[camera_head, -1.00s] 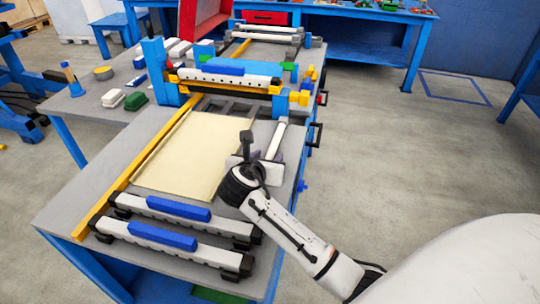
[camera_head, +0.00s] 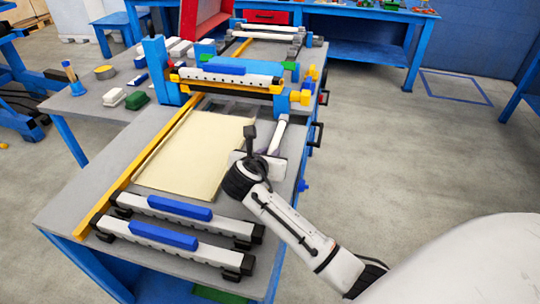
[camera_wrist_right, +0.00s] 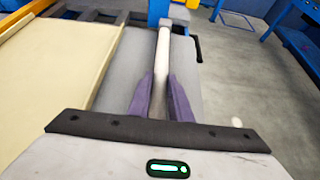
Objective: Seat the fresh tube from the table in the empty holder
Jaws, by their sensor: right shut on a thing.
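The fresh tube (camera_head: 279,134) is a slim white tube with a grey far end, over the right side of the grey table (camera_head: 291,172). My right gripper (camera_head: 270,154) is shut on its near part. In the right wrist view the tube (camera_wrist_right: 162,58) runs straight ahead between the two purple fingers (camera_wrist_right: 160,98), and its near end is hidden. I cannot tell whether the tube touches the table. The frames do not clearly show which part is the empty holder. My left gripper is not in view.
A cream sheet (camera_head: 195,155) lies left of my right gripper. A blue gantry (camera_head: 167,85) with a white bar (camera_head: 225,77) crosses the table beyond it. Two white bars with blue tops (camera_head: 165,235) lie at the near end. Open floor is to the right.

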